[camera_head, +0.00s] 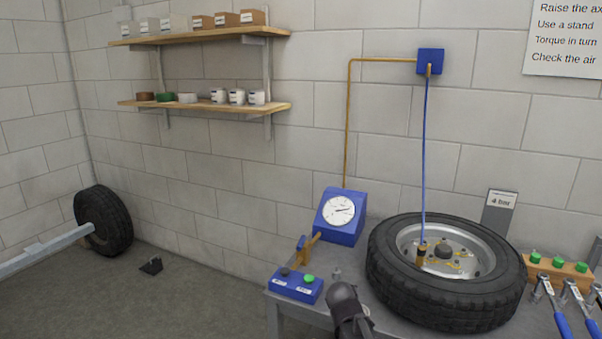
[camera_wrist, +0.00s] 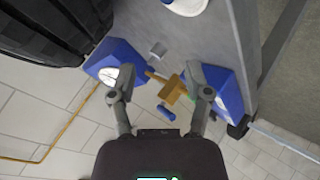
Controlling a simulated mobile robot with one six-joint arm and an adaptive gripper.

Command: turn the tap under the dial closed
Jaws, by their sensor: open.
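The dial (camera_head: 338,211) is a white round face on a blue box (camera_head: 353,232) at the back left of the bench, its needle pointing right. The brass tap (camera_head: 309,249) sticks out low at the box's left side, with a blue handle (camera_head: 300,243) on its end. In the wrist view the brass tap (camera_wrist: 172,90) and its blue handle (camera_wrist: 167,112) appear between the two fingers of my gripper (camera_wrist: 161,76). The gripper is open and holds nothing. I cannot tell how far the fingers are from the tap, or whether its handle is across the pipe.
A blue box with black and green buttons (camera_head: 296,286) sits at the bench's left corner, close to the tap. A small metal post (camera_head: 337,273) stands beside it. A large tyre (camera_head: 445,285) fills the bench to the right. A brass pipe (camera_head: 347,120) climbs the wall.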

